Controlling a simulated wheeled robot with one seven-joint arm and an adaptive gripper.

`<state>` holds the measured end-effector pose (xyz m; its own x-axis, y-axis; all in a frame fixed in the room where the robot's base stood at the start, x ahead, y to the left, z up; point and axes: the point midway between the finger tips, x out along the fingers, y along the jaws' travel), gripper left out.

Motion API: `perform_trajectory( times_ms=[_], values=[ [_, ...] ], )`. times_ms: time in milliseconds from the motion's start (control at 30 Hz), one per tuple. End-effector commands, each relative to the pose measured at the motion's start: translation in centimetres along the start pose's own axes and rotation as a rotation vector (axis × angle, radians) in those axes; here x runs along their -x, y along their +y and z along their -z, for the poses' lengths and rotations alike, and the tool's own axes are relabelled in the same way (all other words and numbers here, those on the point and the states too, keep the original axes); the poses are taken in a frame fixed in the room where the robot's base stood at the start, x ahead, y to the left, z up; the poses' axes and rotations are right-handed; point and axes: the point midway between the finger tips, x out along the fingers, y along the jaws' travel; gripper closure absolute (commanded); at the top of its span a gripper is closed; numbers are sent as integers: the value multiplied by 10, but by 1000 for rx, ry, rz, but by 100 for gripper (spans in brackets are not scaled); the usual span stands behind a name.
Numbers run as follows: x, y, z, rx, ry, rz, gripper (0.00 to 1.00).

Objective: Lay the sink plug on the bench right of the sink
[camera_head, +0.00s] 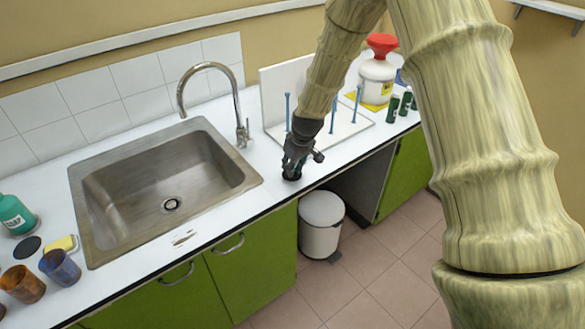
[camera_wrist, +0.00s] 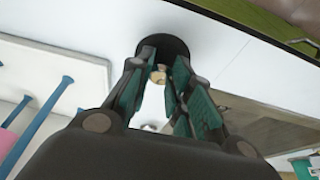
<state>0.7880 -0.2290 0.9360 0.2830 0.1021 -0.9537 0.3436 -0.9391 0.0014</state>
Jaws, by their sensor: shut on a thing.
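The sink plug (camera_wrist: 166,45), a round black disc with a small pale knob, shows between and beyond my fingertips in the wrist view. My gripper (camera_wrist: 160,72) is shut on its knob. In the head view my gripper (camera_head: 293,165) points down over the white bench just right of the sink (camera_head: 222,150), with the plug's dark disc (camera_head: 291,177) under the fingertips. The disc is at or very near the bench top; I cannot tell whether it touches.
A white drying rack with blue pegs (camera_head: 355,122) stands close behind my gripper. The tap (camera_head: 243,130) is to the left. The bench's front edge (camera_head: 322,180) is near, with a white bin (camera_head: 321,220) below. A black disc (camera_head: 27,249) lies left of the sink.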

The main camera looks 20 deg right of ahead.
Motion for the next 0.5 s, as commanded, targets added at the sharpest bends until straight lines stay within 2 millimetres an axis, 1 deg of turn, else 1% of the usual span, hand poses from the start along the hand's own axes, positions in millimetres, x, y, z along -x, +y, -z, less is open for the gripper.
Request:
perform_trajectory(
  times_ms=[200, 500],
  values=[
    [-16, 0, -5, 0, 0, 0, 100],
    [-19, 0, -6, 0, 1, 0, 100]
  ],
)
